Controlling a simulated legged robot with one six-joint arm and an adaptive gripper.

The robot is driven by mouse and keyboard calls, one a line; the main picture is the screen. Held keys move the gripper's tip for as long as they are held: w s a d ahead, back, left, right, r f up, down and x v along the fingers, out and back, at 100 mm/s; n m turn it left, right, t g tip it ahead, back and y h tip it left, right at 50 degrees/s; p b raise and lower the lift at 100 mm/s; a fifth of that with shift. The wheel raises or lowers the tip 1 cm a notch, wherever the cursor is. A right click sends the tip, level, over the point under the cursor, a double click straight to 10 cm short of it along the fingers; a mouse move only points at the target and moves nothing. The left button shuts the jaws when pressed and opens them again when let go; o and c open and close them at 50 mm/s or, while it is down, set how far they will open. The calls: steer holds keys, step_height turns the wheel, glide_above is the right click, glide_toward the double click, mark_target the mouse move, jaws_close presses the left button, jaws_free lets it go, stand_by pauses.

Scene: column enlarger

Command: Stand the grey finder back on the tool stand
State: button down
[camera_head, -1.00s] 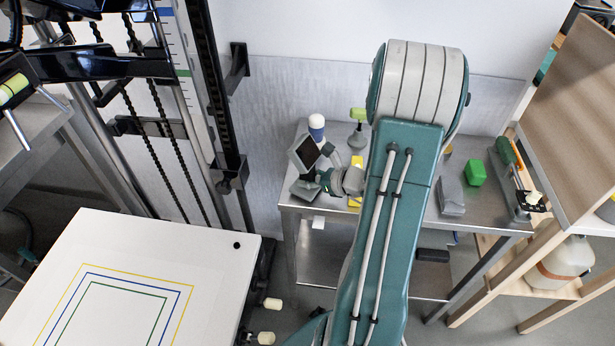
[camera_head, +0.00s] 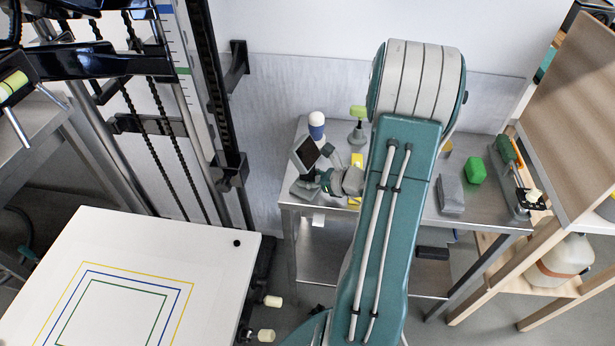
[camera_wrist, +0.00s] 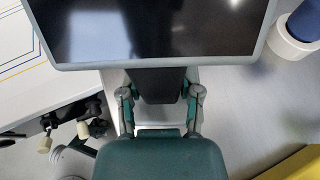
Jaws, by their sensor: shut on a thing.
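The grey finder (camera_head: 306,153), with a dark glossy face in a thin grey frame, is above the left end of the steel table (camera_head: 437,215). In the wrist view the finder (camera_wrist: 155,64) fills the top, its upper part cut off. My gripper (camera_wrist: 160,88) is shut on the finder's dark block just below the framed face. In the head view my gripper (camera_head: 323,179) is partly hidden by my own wrist. A grey wedge-like piece (camera_head: 303,190) shows below the face; I cannot tell whether it is part of the finder or touches the table.
A blue and white bottle (camera_head: 316,127) stands close behind the finder. A green-topped knob (camera_head: 358,113) and a yellow item (camera_head: 356,161) are to its right. The white baseboard (camera_head: 215,255) is at left.

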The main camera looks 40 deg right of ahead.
steer(key=shift+c, duration=1)
jaws_free()
steer(key=shift+s+r, duration=0.1)
steer(key=shift+s, duration=0.05)
steer(key=shift+v, duration=3.9)
steer(key=v, duration=1.2)
steer(key=shift+f, duration=0.2)
